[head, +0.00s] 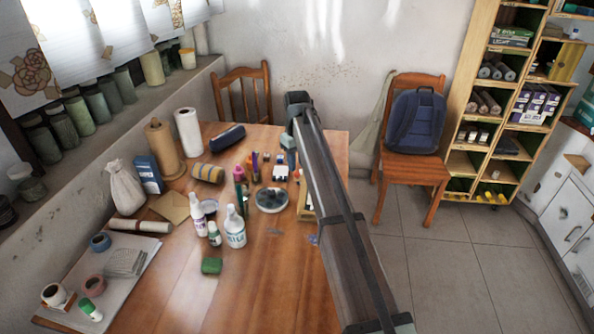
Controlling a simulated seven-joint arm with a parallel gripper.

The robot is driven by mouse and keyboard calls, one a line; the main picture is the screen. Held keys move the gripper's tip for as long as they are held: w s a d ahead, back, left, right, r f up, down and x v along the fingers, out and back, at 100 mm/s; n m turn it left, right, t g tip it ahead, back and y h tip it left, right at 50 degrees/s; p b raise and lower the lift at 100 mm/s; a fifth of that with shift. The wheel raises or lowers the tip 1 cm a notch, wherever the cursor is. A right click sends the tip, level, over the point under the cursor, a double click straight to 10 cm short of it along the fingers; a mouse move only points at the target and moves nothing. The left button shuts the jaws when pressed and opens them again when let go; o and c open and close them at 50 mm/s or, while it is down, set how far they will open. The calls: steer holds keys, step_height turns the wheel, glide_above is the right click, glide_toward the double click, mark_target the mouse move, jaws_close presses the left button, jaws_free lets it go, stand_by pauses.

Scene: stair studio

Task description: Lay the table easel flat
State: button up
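A strip of pale yellow wood (304,201) shows on the table just left of my arm. It may be part of the table easel, but my arm hides most of it. I cannot tell whether it stands up or lies flat. My arm runs from the lower right up over the right side of the table and covers what is behind it. I cannot make out my gripper's fingers in the head view, nor whether they touch anything.
The wooden table (250,290) is crowded: white bottles (235,228), a round dark-topped dish (271,200), a green block (212,266), paper rolls and a tray (130,285). Its front middle is bare. A chair (412,185) with a blue backpack (416,120) and shelves (505,100) stand right.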

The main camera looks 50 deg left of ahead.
steer(key=shift+f, duration=1.9)
steer(key=shift+c, duration=0.5)
jaws_close()
